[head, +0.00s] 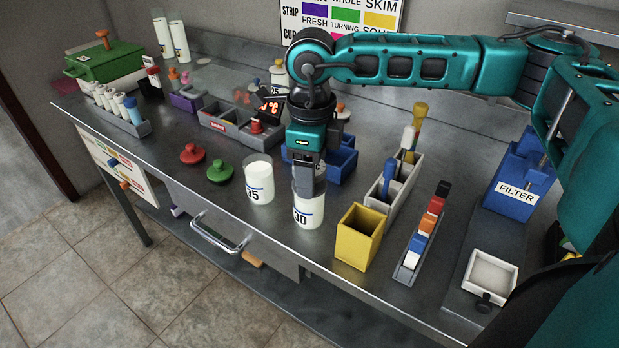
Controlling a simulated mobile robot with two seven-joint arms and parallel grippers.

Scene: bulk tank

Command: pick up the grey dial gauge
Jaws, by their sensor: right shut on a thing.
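My right gripper (306,186) reaches down from above at the middle of the bench. Its fingertips are at the mouth of the white beaker marked 30 (308,214). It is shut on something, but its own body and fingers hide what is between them. I cannot make out a grey dial gauge for certain anywhere in view. A dark reader with red digits (269,106) stands just left of the gripper. My left gripper is not in view.
A beaker marked 35 (259,184) stands close on the left. A blue tray (342,162) is behind the gripper, and a yellow box (358,238) and grey rack (400,190) are to the right. Red (193,153) and green (220,171) lids lie left.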

